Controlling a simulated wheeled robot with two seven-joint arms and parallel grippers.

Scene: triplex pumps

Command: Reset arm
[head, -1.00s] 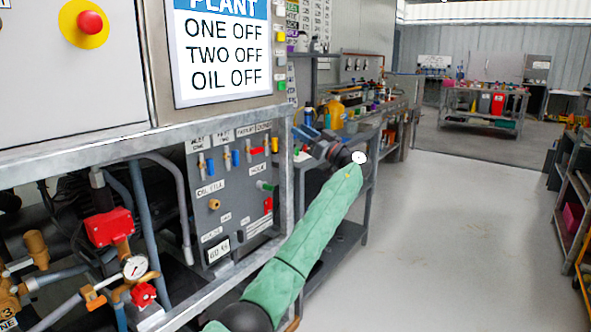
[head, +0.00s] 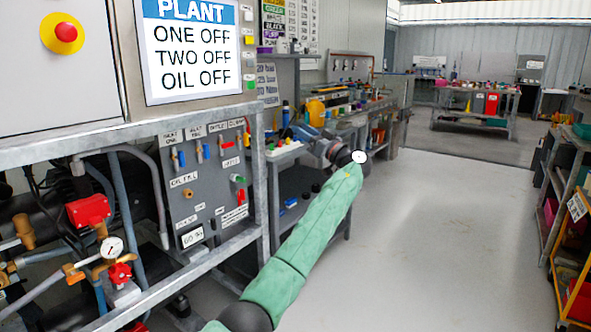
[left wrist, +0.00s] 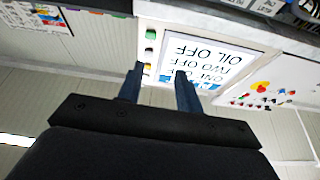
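My left arm, in a green sleeve, reaches up through the middle of the head view. Its left gripper (head: 304,132) is at the far end, in front of the bench beside the pump rig and partly hidden by the wrist. In the left wrist view the two blue fingers of the left gripper (left wrist: 160,70) stand apart with nothing between them. The white PLANT sign (left wrist: 208,62) shows upside down beyond them. In the head view the same sign (head: 195,45) hangs on the rig at upper left. My right gripper is not in view.
A grey valve panel (head: 205,180) with coloured levers sits under the rig's metal frame (head: 130,138). Red valves and a gauge (head: 111,247) are at lower left. A cluttered bench stands behind my gripper. A shelf (head: 580,205) is at right. The grey floor (head: 430,240) between is clear.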

